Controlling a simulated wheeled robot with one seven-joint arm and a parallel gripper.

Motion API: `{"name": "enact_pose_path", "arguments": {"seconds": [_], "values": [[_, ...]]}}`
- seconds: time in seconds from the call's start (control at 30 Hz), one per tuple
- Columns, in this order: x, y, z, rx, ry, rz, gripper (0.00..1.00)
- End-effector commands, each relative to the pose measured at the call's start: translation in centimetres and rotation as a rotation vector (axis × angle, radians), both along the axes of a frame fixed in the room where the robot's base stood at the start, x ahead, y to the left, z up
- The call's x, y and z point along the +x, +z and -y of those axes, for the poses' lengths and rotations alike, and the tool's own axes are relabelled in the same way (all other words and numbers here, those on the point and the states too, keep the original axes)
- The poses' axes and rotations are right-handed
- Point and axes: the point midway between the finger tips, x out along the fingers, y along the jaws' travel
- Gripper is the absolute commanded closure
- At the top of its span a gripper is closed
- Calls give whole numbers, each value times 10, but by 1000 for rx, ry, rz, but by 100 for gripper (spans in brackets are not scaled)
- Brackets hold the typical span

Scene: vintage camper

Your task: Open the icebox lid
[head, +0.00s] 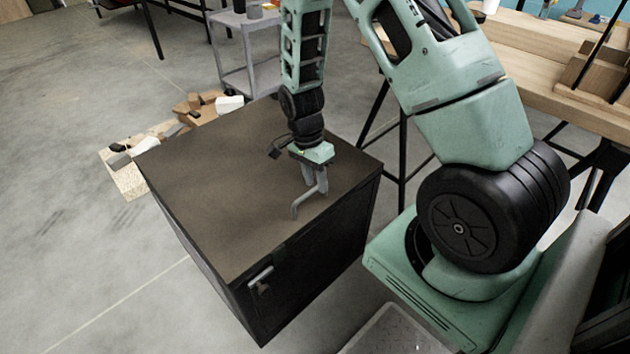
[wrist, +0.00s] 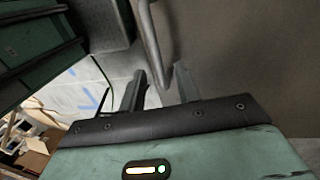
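The icebox is a dark box (head: 314,258) with a flat brown lid (head: 220,190), which lies shut. A grey bent bar handle (head: 304,204) shows at the lid's right part. My gripper (head: 314,182) is above that side, pointing down. In the wrist view the brown lid (wrist: 245,50) fills the right side. The fingers of my gripper (wrist: 160,84) are apart there, and the lower end of the bar handle (wrist: 154,48) shows between them. I cannot tell whether either finger touches it.
A small light latch (head: 261,278) is on the box's front face. Bricks and blocks (head: 195,107) lie on the floor behind it. A grey cart (head: 245,50) stands at the back, and a wooden workbench (head: 545,75) at the right. Floor at the left is clear.

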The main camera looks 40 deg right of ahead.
Motion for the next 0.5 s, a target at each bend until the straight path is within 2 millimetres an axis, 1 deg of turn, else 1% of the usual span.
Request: {"name": "enact_pose_path", "arguments": {"seconds": [0.27,0.3,0.37,0.4,0.43,0.5], "values": [[0,-2,0,0,0,0,67],[0,-2,0,0,0,0,70],[0,-2,0,0,0,0,87],[0,-2,0,0,0,0,98],[0,-2,0,0,0,0,100],[0,-2,0,0,0,0,100]]}}
